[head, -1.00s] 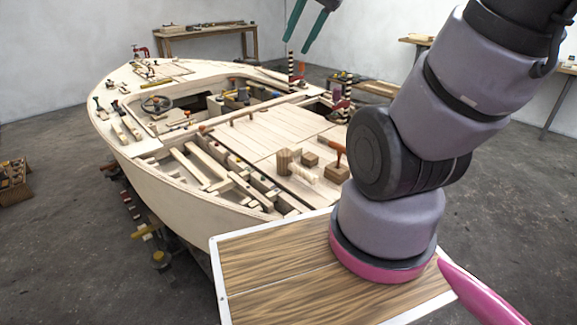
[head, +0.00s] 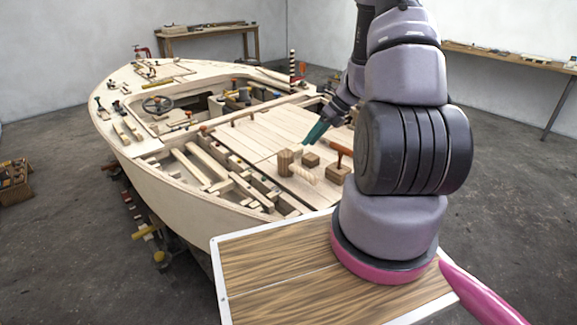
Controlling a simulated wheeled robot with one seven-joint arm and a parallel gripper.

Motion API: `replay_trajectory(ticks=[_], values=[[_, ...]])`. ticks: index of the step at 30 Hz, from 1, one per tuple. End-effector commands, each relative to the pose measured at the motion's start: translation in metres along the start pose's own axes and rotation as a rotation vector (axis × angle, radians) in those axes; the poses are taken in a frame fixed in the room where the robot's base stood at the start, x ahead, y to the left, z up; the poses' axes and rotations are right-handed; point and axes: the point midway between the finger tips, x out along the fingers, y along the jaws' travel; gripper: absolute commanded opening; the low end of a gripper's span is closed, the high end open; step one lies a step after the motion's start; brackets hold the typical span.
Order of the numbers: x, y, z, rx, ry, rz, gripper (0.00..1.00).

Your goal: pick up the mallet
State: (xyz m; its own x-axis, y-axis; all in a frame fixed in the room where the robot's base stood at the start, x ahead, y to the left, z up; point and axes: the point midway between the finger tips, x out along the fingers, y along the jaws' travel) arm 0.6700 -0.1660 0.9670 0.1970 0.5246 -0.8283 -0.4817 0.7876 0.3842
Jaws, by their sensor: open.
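The mallet (head: 285,163) lies on the boat's planked deck near the middle of the head view. It has a brown cylindrical wooden head and a pale handle pointing down and right. My gripper (head: 308,141) is above and to the right of the mallet head, apart from it in the picture. Its green fingers point down and left. They are open and nothing shows between them. The fingers overlap from this angle, so the gap between them is hard to see.
A small brown block (head: 310,160) sits beside the mallet, close below my fingertips. An orange-handled tool (head: 341,150) stands at another block (head: 337,174) further right. Open framing with wooden ribs (head: 207,162) lies left of the deck. The planks (head: 250,143) behind the mallet are mostly clear.

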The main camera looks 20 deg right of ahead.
Motion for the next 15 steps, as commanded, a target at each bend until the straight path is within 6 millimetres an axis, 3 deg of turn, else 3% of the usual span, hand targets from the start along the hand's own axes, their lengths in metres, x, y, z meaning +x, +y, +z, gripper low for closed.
replay_trajectory(ticks=[5, 8, 15], values=[[0.021, -0.017, -0.019, 0.141, 0.000, 0.010, 0.42], [0.028, -0.019, -0.021, 0.163, 0.000, 0.011, 0.42], [0.064, -0.019, -0.022, 0.165, 0.001, 0.013, 0.42]])
